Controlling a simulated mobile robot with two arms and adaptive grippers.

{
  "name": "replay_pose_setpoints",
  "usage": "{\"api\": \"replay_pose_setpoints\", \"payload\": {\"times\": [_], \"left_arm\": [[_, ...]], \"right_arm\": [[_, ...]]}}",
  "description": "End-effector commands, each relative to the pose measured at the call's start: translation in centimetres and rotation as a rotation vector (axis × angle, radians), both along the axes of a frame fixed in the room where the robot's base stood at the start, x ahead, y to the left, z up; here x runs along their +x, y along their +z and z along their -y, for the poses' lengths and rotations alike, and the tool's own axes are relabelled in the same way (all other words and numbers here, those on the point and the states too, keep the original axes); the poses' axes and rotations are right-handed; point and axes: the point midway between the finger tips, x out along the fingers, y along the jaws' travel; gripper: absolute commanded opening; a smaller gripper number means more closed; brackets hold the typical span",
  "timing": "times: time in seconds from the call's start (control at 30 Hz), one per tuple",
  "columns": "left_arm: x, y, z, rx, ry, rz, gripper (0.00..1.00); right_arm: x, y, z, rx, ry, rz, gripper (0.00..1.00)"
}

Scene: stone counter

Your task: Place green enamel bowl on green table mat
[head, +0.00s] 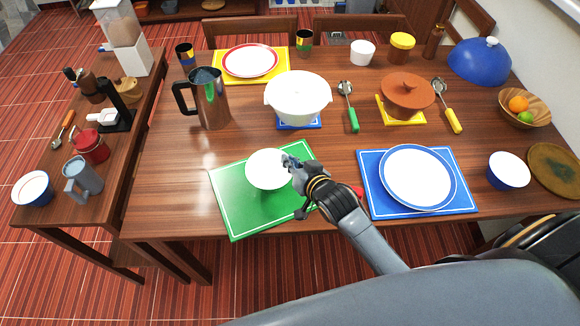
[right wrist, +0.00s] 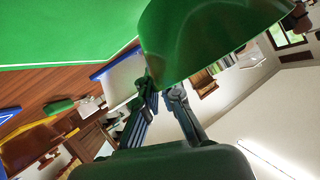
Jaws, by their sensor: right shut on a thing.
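The green enamel bowl (head: 268,169) shows its white inside in the head view and its green outside in the right wrist view (right wrist: 200,40). It is over the green table mat (head: 232,205), which lies at the front of the table. A darker patch like a shadow on the mat suggests a gap below the bowl. My right gripper (head: 289,164) is shut on the bowl's right rim; its fingers (right wrist: 162,92) meet at the bowl's edge in the right wrist view. The mat also shows in the right wrist view (right wrist: 60,30). My left gripper is not in view.
A blue mat (head: 373,190) with a white plate (head: 417,176) lies right of my forearm. A small red thing (head: 357,191) is partly hidden by the arm. Behind stand a metal pitcher (head: 211,100) and a white pot (head: 298,97). Bare wood surrounds the green mat's left side.

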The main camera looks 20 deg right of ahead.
Motion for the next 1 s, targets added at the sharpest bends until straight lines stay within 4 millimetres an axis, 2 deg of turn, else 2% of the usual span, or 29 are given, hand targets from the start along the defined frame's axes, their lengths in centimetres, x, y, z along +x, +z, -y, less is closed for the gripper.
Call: {"api": "replay_pose_setpoints", "payload": {"times": [0.1, 0.2, 0.3, 0.67, 0.7, 0.8, 1.0], "left_arm": [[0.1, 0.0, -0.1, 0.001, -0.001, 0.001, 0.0], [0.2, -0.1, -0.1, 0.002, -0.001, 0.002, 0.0], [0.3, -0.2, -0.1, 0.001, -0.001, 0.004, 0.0], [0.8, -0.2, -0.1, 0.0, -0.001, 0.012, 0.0], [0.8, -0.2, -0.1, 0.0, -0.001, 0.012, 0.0], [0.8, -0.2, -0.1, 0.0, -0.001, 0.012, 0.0], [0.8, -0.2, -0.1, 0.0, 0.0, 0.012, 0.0]], "right_arm": [[0.7, -1.0, 0.2, 0.0, -0.001, -0.001, 0.0], [0.6, -2.7, 0.1, -0.001, 0.0, -0.003, 0.0], [0.5, -3.5, 0.1, 0.0, 0.0, -0.001, 0.0], [0.5, -3.9, 0.1, 0.0, 0.001, 0.0, 0.0], [0.5, -3.9, 0.1, 0.0, 0.001, 0.0, 0.11], [0.5, -3.9, 0.1, 0.0, 0.001, -0.001, 0.29], [0.5, -3.9, 0.1, 0.0, 0.0, -0.001, 0.29]]}}
